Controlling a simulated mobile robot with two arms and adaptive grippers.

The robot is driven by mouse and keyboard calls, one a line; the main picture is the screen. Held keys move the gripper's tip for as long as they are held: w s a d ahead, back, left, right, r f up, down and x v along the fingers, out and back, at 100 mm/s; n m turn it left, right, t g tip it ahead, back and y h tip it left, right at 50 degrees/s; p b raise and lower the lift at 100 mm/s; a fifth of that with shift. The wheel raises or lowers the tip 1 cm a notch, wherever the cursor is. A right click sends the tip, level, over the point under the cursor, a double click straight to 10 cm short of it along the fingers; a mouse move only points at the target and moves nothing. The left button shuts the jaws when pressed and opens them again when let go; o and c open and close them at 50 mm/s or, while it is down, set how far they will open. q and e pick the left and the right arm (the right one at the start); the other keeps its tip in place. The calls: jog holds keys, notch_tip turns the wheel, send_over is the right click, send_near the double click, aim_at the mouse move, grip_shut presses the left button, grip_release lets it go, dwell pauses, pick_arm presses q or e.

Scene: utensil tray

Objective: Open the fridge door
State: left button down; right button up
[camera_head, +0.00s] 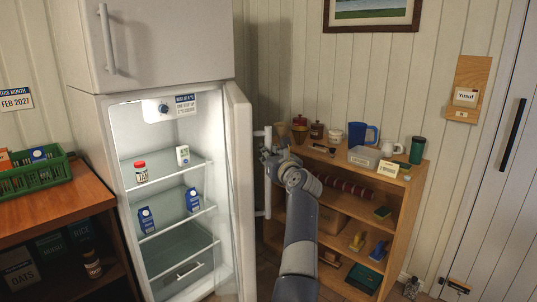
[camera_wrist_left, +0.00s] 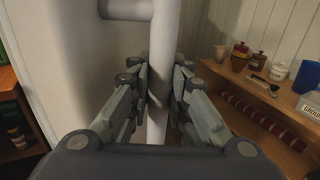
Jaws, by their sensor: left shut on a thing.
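The fridge (camera_head: 160,60) stands left of centre in the head view, with a closed upper compartment. Its lower door (camera_head: 239,180) is swung wide open to the right, and the lit shelves inside show. The door's white vertical handle (camera_head: 266,200) is on its outer face, and it also shows upright in the left wrist view (camera_wrist_left: 160,60). My left gripper (camera_head: 268,158) is at the handle's upper part. In the left wrist view the two fingers (camera_wrist_left: 160,95) are shut around the handle bar, one on each side. My right gripper is in neither view.
A wooden shelf unit (camera_head: 421,185) with mugs and jars stands close to the right of my left arm. A wooden cabinet (camera_head: 60,205) with a green crate (camera_head: 35,180) is left of the fridge. Cartons (camera_head: 193,199) and a jar (camera_head: 141,172) stand on the fridge shelves.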

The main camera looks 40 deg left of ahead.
pick_arm(q)
jog(key=c, duration=1.5)
grip_release()
jog(key=shift+d+f, duration=0.2)
jog(key=shift+f, duration=0.05)
jog(key=shift+c, duration=0.2)
jog(key=shift+o, duration=0.3)
jog(key=shift+d+r, duration=0.1)
jog(key=shift+r, duration=0.1)
jog(key=v, duration=0.7)
jog(key=shift+d, duration=0.2)
jog(key=shift+s, duration=0.1)
